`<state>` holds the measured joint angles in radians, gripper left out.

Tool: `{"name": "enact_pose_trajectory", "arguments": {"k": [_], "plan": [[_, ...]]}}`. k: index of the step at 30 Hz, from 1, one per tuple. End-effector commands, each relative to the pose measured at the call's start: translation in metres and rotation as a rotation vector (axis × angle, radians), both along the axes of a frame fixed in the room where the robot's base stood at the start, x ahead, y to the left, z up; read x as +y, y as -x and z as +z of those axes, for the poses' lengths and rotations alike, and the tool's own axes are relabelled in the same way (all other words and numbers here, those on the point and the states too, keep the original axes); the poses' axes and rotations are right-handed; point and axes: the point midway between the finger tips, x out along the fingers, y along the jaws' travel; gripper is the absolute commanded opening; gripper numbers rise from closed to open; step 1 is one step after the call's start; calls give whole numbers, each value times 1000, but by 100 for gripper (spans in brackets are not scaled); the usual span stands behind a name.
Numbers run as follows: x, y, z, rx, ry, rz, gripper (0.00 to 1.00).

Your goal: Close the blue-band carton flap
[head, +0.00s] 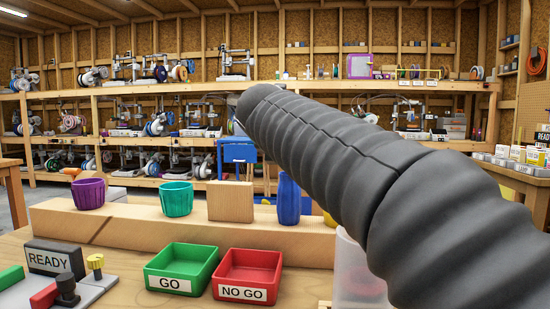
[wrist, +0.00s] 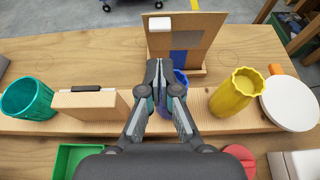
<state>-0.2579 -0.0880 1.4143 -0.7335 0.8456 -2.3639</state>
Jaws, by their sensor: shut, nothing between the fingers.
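In the wrist view a brown cardboard panel (wrist: 202,40) stands upright at the far side of the wooden beam. It has a blue band (wrist: 179,62) low in its middle and a white patch (wrist: 160,25) near its top left. It looks like the blue-band carton's raised flap, but I cannot tell how it is hinged. My gripper (wrist: 160,66) is shut and empty, its tips in front of the panel's lower left part. I cannot tell whether they touch it. In the head view my arm hides this area.
A blue vase (head: 289,200) stands beneath or beside my fingers. A yellow cup (wrist: 236,94) and white disc (wrist: 290,103) are right; a wooden block (head: 230,201) and teal cup (head: 176,199) are left. Green (head: 180,268) and red (head: 247,275) trays sit in front.

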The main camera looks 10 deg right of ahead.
Motion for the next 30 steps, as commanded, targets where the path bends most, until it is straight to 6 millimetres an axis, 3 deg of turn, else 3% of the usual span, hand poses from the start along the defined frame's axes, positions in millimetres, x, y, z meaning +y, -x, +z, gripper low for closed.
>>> {"name": "enact_pose_trajectory", "arguments": {"k": [5, 21, 30], "plan": [[-4, -9, -4, 1, 0, -2, 0], [-26, -80, -35, 1, 0, -1, 0], [-29, -88, -38, 0, 0, 0, 0]]}}
